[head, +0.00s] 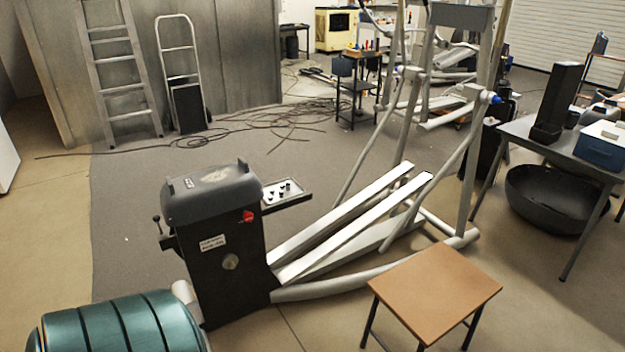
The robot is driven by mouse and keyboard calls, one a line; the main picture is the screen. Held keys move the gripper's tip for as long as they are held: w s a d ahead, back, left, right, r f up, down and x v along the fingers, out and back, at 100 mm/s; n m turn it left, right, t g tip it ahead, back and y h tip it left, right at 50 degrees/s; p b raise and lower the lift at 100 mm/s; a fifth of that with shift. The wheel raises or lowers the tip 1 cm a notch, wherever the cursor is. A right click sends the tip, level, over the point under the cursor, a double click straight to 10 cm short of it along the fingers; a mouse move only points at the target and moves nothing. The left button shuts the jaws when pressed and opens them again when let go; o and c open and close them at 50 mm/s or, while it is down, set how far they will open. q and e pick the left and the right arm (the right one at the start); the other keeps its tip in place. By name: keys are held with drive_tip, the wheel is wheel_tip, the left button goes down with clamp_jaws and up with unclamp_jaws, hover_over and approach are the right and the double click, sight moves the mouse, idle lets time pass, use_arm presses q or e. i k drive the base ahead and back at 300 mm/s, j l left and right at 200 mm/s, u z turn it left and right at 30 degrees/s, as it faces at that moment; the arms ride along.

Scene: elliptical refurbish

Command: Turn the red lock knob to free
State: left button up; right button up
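The red lock knob (248,216) is on the upper right of the black housing (225,265) of the elliptical machine, just below its grey domed cover (210,194). The knob is small in the head view, and I cannot tell which way it is set. A pale label and a round metallic disc are on the same housing face. The machine's long pale foot rails (350,225) run from the housing to the back right. Neither of my grippers shows in the head view.
A small tray with dark parts (284,192) sticks out right of the housing. A wooden-topped stool (435,290) stands front right, a green ribbed drum (120,325) front left. A grey table (560,150) is at right. Cables (265,122) lie behind; the grey mat left of the machine is clear.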

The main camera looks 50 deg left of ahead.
sight(248, 216)
drive_tip(key=u, duration=1.4)
